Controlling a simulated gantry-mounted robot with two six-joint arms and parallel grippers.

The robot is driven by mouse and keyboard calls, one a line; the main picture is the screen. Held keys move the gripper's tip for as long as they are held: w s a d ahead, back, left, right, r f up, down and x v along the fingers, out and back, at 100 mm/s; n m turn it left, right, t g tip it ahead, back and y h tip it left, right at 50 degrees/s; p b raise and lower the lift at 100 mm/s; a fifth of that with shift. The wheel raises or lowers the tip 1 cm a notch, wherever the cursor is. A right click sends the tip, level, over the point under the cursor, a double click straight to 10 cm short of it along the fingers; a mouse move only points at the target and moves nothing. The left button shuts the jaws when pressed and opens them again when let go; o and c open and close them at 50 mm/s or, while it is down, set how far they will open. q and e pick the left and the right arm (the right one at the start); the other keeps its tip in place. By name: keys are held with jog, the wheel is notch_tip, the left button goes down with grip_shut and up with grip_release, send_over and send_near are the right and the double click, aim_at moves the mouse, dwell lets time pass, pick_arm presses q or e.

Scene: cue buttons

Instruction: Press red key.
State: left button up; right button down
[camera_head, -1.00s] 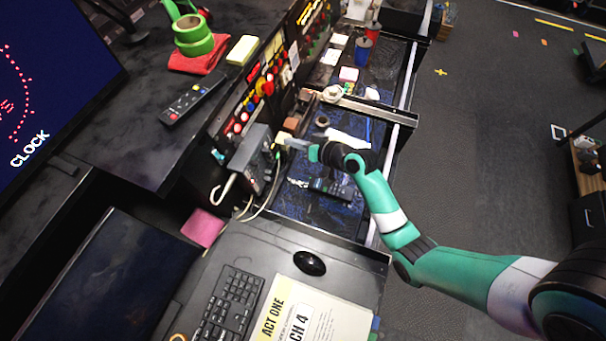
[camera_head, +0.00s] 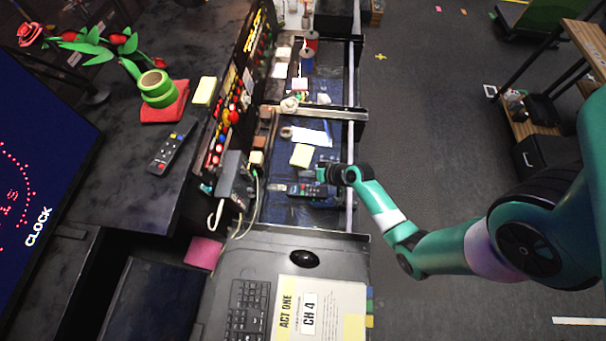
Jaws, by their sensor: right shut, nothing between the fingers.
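The upright cue panel (camera_head: 238,70) stands left of the blue-lined trays and carries several red and yellow buttons. A larger red button (camera_head: 233,117) stands out low on the panel, with smaller red buttons (camera_head: 217,148) nearer me. I cannot tell which of them is the red key. My right gripper (camera_head: 321,173) is shut and empty, over the tray right of the panel and clear of the buttons. Its fingers are small in the view. My left gripper is not in view.
A grey box with cables (camera_head: 233,177) sits at the panel's near end. A remote (camera_head: 309,190) and a yellow note pad (camera_head: 301,155) lie near my right gripper. A keyboard (camera_head: 248,308) and mouse (camera_head: 305,258) are in front. Open floor lies right.

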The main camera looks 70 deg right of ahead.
jog(key=b, duration=0.7)
send_over(303, 186)
jog(key=s, duration=0.1)
jog(key=f, duration=0.7)
jog(key=shift+s+a+f, duration=0.1)
jog(key=shift+a+f, duration=0.05)
jog(key=shift+a, duration=0.1)
jog(key=shift+f, duration=0.55)
jog(key=shift+f+b, duration=0.4)
jog(key=shift+b, duration=0.15)
jog(key=shift+f, duration=0.25)
dwell(0.5)
jog(key=shift+r+p, duration=0.5)
jog(key=shift+r, duration=0.2)
